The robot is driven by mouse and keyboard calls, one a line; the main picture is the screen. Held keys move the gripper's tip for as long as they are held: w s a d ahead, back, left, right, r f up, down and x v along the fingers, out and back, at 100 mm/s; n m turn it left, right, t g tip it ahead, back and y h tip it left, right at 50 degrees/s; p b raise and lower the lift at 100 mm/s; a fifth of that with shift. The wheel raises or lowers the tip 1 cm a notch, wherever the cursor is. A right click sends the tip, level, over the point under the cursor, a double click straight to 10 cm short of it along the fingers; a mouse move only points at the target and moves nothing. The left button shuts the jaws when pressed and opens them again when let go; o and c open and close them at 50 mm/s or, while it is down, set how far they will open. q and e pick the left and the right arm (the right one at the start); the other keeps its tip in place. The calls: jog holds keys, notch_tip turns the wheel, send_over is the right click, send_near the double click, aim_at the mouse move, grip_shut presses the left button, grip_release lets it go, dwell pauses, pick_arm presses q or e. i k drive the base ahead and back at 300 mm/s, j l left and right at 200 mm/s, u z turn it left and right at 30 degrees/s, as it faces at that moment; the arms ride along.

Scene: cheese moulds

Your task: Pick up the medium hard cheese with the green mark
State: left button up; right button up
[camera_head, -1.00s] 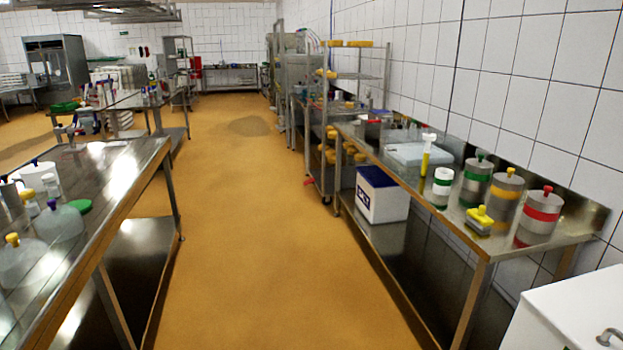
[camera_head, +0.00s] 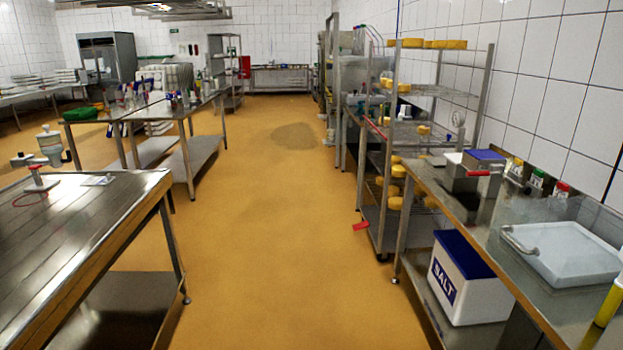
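Several yellow cheese wheels stand on a wire rack at the right of the aisle. Some lie on the top shelf (camera_head: 445,44), some on the middle shelves (camera_head: 387,84), and more low down (camera_head: 394,203). They are too small to tell which is medium hard, and I see no green mark on any of them. Neither of my grippers is in view.
The aisle floor (camera_head: 270,220) ahead is clear. A steel table (camera_head: 70,215) stands at left. A SALT box (camera_head: 465,280) sits below.

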aim_at(402, 88)
jog(key=i+z, duration=0.1)
jog(key=i, duration=0.45)
jog(key=i+j+z, duration=0.1)
jog(key=i, duration=0.45)
jog(key=i+j+z, duration=0.15)
jog(key=i, duration=0.4)
jog(key=i+j+z, duration=0.1)
jog(key=i+j, duration=0.15)
jog(key=i, duration=0.3)
jog(key=i+j+z, duration=0.25)
jog(key=i, duration=0.15)
jog(key=i+j+z, duration=0.3)
jog(key=i, duration=0.1)
